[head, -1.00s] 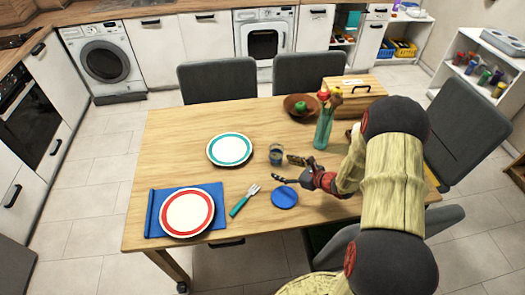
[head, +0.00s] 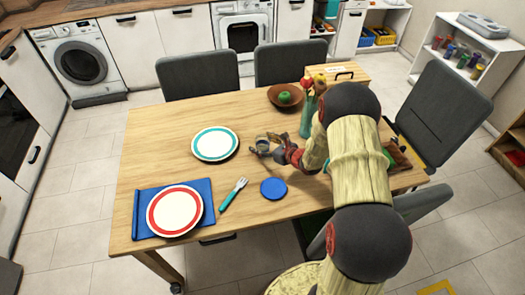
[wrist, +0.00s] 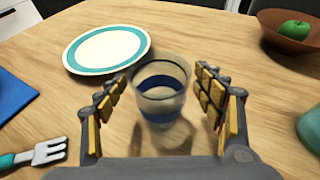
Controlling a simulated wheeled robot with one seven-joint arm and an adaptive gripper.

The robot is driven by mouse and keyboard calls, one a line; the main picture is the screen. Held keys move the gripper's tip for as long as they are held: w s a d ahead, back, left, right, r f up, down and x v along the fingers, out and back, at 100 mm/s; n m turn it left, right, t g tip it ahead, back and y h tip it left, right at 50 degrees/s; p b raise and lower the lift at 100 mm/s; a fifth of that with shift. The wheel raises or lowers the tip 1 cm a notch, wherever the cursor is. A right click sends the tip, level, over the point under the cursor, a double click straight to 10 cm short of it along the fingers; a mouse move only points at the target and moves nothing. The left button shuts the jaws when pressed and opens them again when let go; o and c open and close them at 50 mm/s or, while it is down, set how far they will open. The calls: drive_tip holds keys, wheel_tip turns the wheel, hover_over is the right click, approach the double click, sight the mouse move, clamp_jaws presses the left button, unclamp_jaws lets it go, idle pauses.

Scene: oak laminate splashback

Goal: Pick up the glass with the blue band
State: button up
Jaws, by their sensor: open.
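The glass with the blue band (wrist: 162,98) stands upright on the table in the wrist view, between the two fingers of my gripper (wrist: 160,100). The fingers are apart, with a gap visible on each side of the glass. In the head view the glass (head: 262,141) is small and partly hidden by my gripper (head: 265,150), which is low over the table beside the teal-rimmed plate. I cannot tell from the head view whether a finger touches it.
A teal-rimmed plate (head: 215,144) lies left of the glass. A red-rimmed plate (head: 174,211) sits on a blue mat (head: 143,219). A fork (head: 233,194), a blue coaster (head: 273,188), a vase (head: 307,117) and a bowl (head: 283,103) with a green apple (head: 284,97) are nearby.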

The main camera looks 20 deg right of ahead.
drive_tip(key=c, duration=0.4)
drive_tip(key=c, duration=1)
drive_tip(key=shift+r, duration=0.15)
